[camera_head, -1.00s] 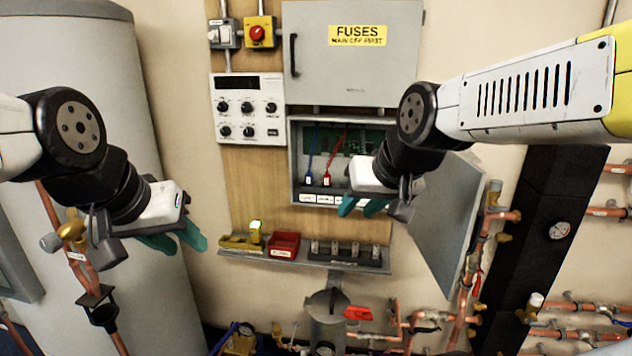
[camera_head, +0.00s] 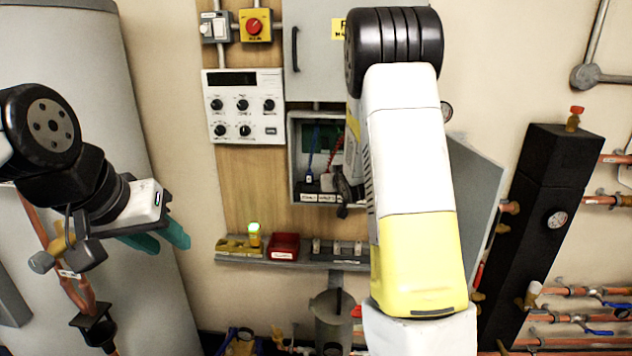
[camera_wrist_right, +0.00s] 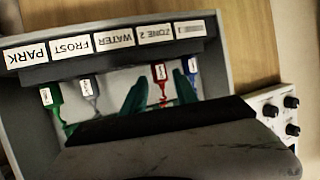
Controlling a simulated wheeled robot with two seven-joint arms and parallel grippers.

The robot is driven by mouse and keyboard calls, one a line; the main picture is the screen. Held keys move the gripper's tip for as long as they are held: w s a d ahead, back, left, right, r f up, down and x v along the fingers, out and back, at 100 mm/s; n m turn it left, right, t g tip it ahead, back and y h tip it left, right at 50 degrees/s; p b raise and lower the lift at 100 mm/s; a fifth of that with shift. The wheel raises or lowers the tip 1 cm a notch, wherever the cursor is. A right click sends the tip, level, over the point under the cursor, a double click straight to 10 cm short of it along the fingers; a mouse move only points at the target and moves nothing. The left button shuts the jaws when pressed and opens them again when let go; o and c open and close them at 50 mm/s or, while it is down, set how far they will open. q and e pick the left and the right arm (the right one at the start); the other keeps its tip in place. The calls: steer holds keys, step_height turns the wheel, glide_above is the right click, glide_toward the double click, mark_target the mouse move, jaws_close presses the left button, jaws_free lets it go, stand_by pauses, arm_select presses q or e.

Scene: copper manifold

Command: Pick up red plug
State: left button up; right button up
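The red plug (camera_wrist_right: 161,76) hangs from a red lead in the fuse box, with a small white tag. In the right wrist view it shows between the two teal fingertips of my right gripper (camera_wrist_right: 160,84), which are apart on either side of it. I cannot tell whether they touch it. The red plug also shows in the head view (camera_head: 326,181), beside the blue plug (camera_head: 308,178). My right arm hides the right gripper's fingers there. My left gripper (camera_head: 162,240) is open and empty, in front of the grey cylinder.
The fuse box (camera_head: 296,160) also holds green (camera_wrist_right: 48,99) and grey (camera_wrist_right: 88,88) plugs in a row under labels. Its grey door (camera_head: 475,190) stands open at right. A shelf (camera_head: 225,258) with a red bin (camera_head: 284,246) lies below. Copper pipes run at right.

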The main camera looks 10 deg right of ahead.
steer(key=x, duration=0.6)
steer(key=shift+w+d+r, duration=0.1)
steer(key=shift+r, duration=0.1)
jaws_close()
